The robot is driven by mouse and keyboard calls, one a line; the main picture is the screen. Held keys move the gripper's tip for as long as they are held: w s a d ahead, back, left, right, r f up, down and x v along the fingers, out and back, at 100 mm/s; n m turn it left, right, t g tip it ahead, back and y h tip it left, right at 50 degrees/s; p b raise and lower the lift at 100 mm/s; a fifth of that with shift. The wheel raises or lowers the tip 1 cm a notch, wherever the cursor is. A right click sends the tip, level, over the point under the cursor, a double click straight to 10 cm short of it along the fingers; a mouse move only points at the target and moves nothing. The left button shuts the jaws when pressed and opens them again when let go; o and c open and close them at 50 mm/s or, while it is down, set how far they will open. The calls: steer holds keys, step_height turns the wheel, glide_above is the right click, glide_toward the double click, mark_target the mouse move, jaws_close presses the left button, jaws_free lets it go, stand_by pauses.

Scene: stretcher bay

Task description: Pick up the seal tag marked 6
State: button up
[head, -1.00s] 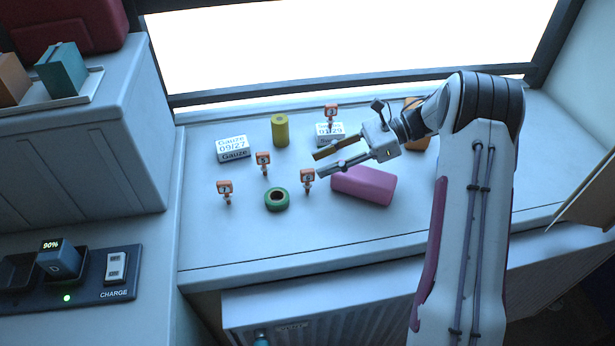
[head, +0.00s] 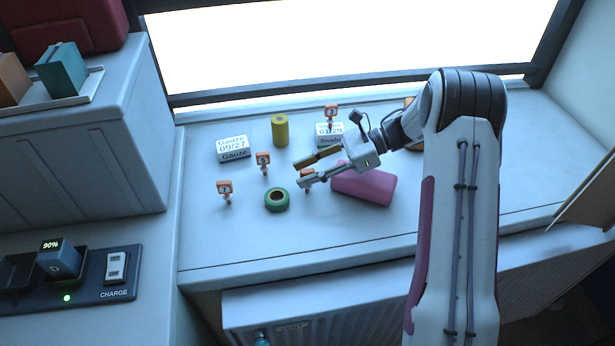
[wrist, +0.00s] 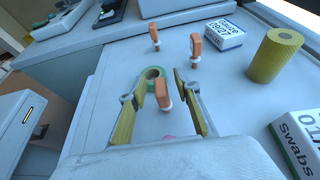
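Several orange seal tags stand on the worktop (head: 340,228). One tag (head: 308,173), probably the one marked 6, is partly hidden behind my gripper (head: 300,173) in the head view. In the wrist view this tag (wrist: 162,92) shows between the two fingers of my open gripper (wrist: 160,76), with its number not visible. I see no finger touching it. Two other tags stand to the left, one at the front left (head: 225,188) and one farther back (head: 263,159). Another tag (head: 331,111) is at the back by the swabs box.
A green tape roll (head: 268,204) lies close to the left of the tag. A pink block (head: 368,187) lies under my wrist. A yellow cylinder (head: 280,131), a gauze box (head: 232,147) and a swabs box (head: 324,140) stand behind. The worktop's front strip is clear.

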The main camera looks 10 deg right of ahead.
stand_by(0.4)
jaws_close()
steer(key=shift+r, duration=0.1)
steer(key=shift+r, duration=4.9)
